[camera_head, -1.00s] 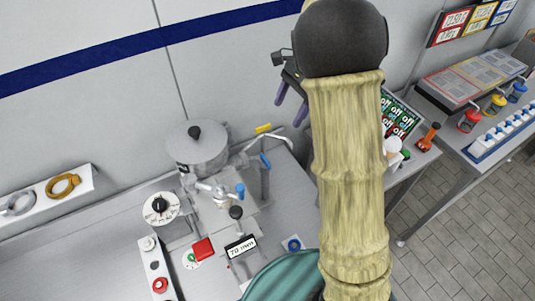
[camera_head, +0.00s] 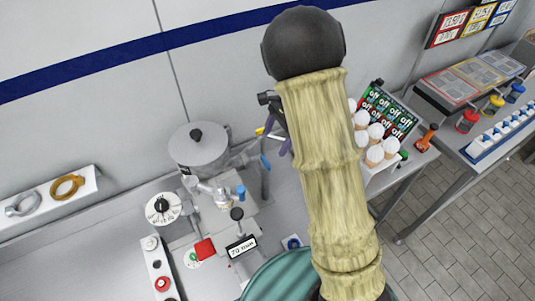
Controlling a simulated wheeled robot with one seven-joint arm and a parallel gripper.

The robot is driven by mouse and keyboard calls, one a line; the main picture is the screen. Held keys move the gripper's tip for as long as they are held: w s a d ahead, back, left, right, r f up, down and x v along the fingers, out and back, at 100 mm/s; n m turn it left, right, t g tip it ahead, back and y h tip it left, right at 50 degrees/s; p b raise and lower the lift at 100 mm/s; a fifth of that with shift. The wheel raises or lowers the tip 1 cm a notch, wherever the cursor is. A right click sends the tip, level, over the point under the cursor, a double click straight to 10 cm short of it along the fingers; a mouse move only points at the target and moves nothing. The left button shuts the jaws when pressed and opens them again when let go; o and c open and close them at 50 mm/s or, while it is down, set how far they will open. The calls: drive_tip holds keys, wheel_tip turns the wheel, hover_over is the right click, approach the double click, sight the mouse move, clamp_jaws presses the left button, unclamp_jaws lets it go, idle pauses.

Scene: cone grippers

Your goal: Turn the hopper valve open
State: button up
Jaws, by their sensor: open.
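The hopper (camera_head: 199,150) is a grey lidded pot with a black knob, on the machine at left centre. A pipe with a yellow handle (camera_head: 260,131) and a blue handle (camera_head: 265,161) are to its right; I cannot tell which of them is the hopper valve. A metal spout fitting with another blue handle (camera_head: 241,192) is below the hopper. My arm hides part of the gripper. I cannot tell whether a finger touches the handle.
A dial (camera_head: 162,208), a red block (camera_head: 205,249) and a control strip (camera_head: 160,268) are at the machine's front left. White cones (camera_head: 375,155) stand in a holder right of my arm, beside an "off" panel (camera_head: 390,112). A wall shelf (camera_head: 48,193) holds rings.

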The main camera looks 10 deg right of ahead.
sight(266, 160)
drive_tip(key=p+x, duration=0.1)
drive_tip(key=x, duration=0.6)
drive_tip(key=shift+s+a+f, duration=0.15)
drive_tip(key=shift+a+f, duration=0.05)
drive_tip(key=shift+f, duration=0.2)
drive_tip(key=shift+c, duration=0.4)
drive_tip(key=c, duration=0.9)
